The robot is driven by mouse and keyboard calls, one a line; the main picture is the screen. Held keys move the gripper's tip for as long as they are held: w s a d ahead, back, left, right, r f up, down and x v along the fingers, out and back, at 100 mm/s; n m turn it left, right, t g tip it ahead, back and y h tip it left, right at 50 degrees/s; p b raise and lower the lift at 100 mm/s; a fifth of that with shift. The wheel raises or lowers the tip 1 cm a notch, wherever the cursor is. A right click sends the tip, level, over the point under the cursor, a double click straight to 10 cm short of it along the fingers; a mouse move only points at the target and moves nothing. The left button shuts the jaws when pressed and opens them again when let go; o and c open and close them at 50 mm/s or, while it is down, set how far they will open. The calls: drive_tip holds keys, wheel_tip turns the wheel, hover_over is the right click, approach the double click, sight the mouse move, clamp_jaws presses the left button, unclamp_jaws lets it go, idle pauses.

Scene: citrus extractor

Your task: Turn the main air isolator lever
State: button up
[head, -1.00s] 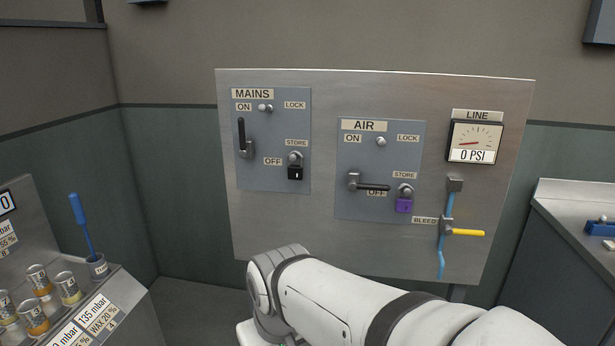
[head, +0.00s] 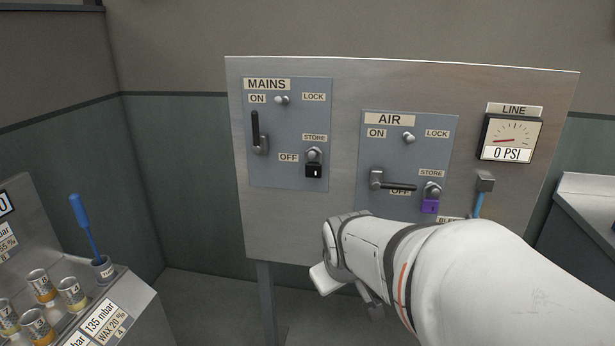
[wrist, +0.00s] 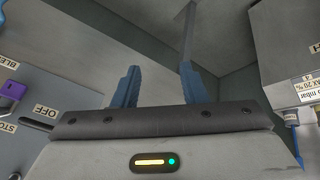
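The AIR lever (head: 398,184) is a dark handle on a grey pivot, lying horizontal and pointing right across the OFF label on the AIR plate (head: 385,150) in the head view. A purple padlock (head: 430,206) hangs from the STORE post to its right. In the wrist view, part of a dark handle (wrist: 35,124) shows beside the OFF label at the left. My gripper (wrist: 160,78) has its two blue fingers apart with nothing between them. It is off the panel's face and not touching the lever. In the head view my arm mostly hides it.
The MAINS lever (head: 258,132) stands upright at left, with a black padlock (head: 314,170) near it. The LINE gauge (head: 511,139) reads 0 PSI. A bench with cans (head: 71,293) stands at left; floor between is clear.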

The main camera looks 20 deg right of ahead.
drive_tip(key=w+d+r+n+t+h+p, duration=0.1)
drive_tip(key=w+d+r+n+t+p, duration=0.15)
drive_tip(key=w+d, duration=0.5)
drive_tip(key=w+d+r+n+t+h+p, duration=0.1)
drive_tip(key=w+d+r+n+t, duration=0.25)
drive_tip(key=d, duration=0.65)
drive_tip(key=n+t+y+p, duration=0.2)
drive_tip(key=n+t, duration=0.2)
drive_tip(key=n, duration=0.4)
approach(403, 188)
drive_tip(key=x, duration=0.3)
drive_tip(key=shift+t, duration=0.3)
drive_tip(key=p+x, duration=0.2)
drive_tip(key=x, duration=0.6)
drive_tip(key=shift+f, duration=0.2)
clamp_jaws()
